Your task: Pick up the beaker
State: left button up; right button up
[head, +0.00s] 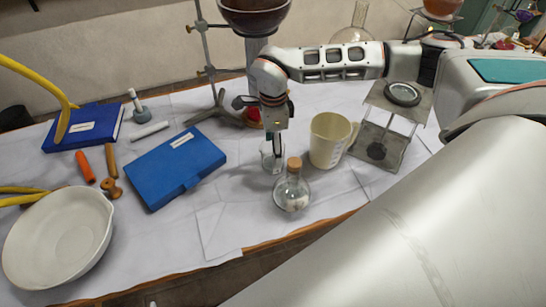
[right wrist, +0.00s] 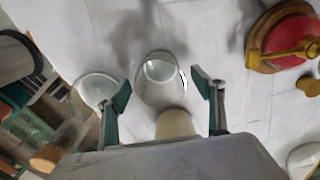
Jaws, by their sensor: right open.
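The beaker is a small clear glass (head: 268,160) standing upright on the white-covered table, left of the beige jug. My right gripper (head: 276,143) points down at it from above, and its fingers hide part of the glass in the head view. In the right wrist view the beaker (right wrist: 160,82) shows between and just beyond the two open fingers (right wrist: 163,95). Both fingers look apart from it, and nothing is held. My left gripper is not in view.
A corked round flask (head: 292,191) stands close in front of the beaker. A beige jug (head: 328,140) and a metal stand (head: 392,137) are to the right. A blue case (head: 175,165) and a white bowl (head: 57,238) are to the left.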

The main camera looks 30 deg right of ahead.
jog(key=c, duration=1.3)
jog(key=shift+o, duration=0.2)
jog(key=shift+r, duration=0.15)
notch_tip(320, 180, up, 20)
jog(key=shift+f, duration=0.2)
